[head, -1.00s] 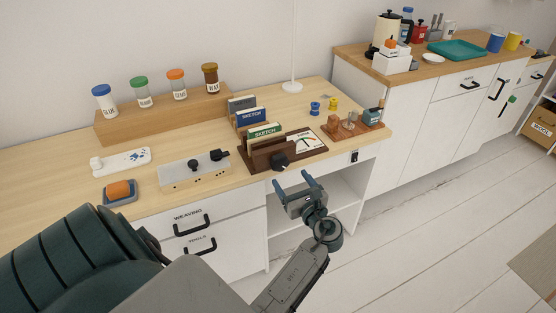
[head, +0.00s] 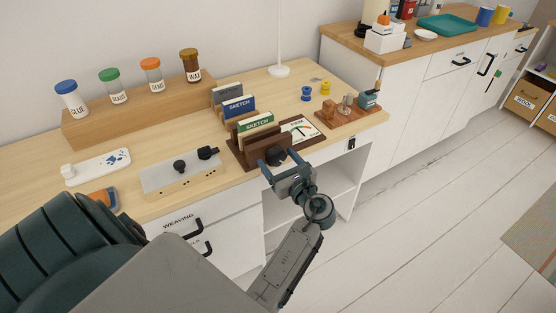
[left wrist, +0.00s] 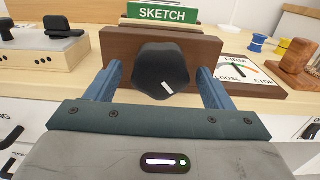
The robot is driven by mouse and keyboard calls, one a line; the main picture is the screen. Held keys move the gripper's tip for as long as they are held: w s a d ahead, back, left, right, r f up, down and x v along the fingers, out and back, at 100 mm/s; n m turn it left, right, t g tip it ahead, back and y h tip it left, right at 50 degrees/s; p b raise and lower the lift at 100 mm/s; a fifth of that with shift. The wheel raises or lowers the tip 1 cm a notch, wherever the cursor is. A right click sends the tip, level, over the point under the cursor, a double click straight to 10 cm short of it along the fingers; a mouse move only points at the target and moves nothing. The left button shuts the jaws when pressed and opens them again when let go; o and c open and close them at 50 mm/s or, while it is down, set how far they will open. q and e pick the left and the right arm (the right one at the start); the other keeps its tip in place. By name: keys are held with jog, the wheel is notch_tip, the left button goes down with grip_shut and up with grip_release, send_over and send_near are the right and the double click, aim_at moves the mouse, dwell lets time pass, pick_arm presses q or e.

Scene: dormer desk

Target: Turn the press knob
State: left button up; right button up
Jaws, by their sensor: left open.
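In the head view the knob (head: 277,155) shows just beyond my left gripper (head: 278,160). The left gripper is open, its blue fingers (left wrist: 160,85) on either side of the knob in the left wrist view; I cannot tell whether they touch it. A dial (left wrist: 240,72) reading FIRM, LOOSE and STOP lies right of the knob. My right gripper is out of view.
A box with black knobs (head: 182,174) stands left of the press. A wooden tool block (head: 350,118) and thread spools (head: 306,93) lie to its right. Several jars stand on a wooden riser (head: 140,112) behind. White drawers (head: 215,235) lie below the desk.

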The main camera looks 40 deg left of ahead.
pick_arm(q)
jog(key=shift+c, duration=0.4)
jog(key=c, duration=0.9)
jog(key=shift+n, duration=0.3)
jog(key=shift+n, duration=1.7)
jog(key=shift+n+b, duration=0.3)
jog(key=shift+n, duration=1.2)
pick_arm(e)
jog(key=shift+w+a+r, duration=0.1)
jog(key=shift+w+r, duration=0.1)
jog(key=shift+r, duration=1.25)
